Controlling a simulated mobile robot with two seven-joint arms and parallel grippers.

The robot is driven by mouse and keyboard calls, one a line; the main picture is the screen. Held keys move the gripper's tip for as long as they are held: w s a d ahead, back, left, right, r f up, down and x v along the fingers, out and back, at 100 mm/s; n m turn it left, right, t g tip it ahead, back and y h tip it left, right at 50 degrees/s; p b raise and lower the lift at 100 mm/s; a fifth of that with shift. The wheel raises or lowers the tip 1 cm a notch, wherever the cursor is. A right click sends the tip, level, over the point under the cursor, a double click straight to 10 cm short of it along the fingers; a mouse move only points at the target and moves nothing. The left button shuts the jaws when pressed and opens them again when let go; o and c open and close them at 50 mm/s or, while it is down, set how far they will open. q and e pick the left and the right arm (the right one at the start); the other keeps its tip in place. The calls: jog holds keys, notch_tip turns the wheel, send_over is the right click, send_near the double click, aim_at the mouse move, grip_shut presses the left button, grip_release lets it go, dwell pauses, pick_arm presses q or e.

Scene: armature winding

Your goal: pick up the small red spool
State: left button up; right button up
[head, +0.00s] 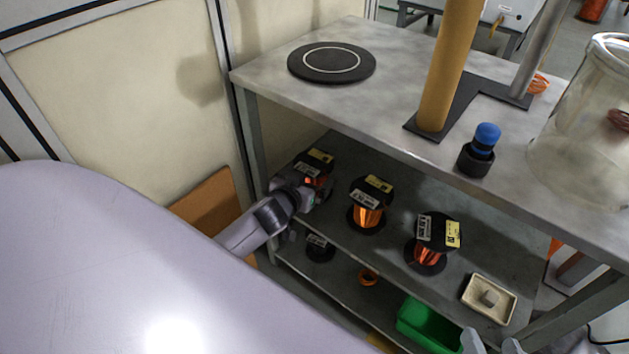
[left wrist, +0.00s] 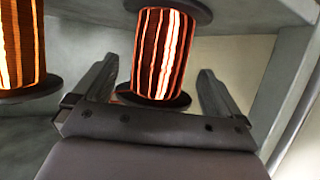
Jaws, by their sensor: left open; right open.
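The spool at the left end of the shelf (head: 318,158) has black flanges, a yellow label and red-orange wire. I cannot tell for sure that it is the small red one. My left gripper (head: 313,188) is at this spool and partly hides it. In the left wrist view, the open fingers of my left gripper (left wrist: 158,82) stand on either side of a spool wound with red-orange wire (left wrist: 160,52), with gaps on both sides. My right gripper (head: 491,343) shows only its pale fingertips at the bottom edge of the head view, apart and empty.
Two more copper spools stand on the shelf, one in the middle (head: 367,206) and one further right (head: 432,243), beside a cream tray (head: 468,297). A black spool (head: 320,248), an orange ring (head: 368,277) and a green bin (head: 425,328) are lower down. The tabletop (head: 390,95) overhangs the shelf.

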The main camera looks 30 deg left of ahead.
pick_arm(q)
jog(key=shift+b+x, duration=0.3)
jog(key=shift+x, duration=1)
pick_arm(e)
jog(key=shift+w+a+f+y, duration=0.1)
jog(key=shift+a+y, duration=0.3)
jog(key=shift+a, duration=0.05)
pick_arm(q)
jog(key=shift+d, duration=0.1)
jog(key=shift+c, duration=0.4)
jog(key=shift+s, duration=0.1)
grip_shut()
jog(key=shift+r, duration=0.25)
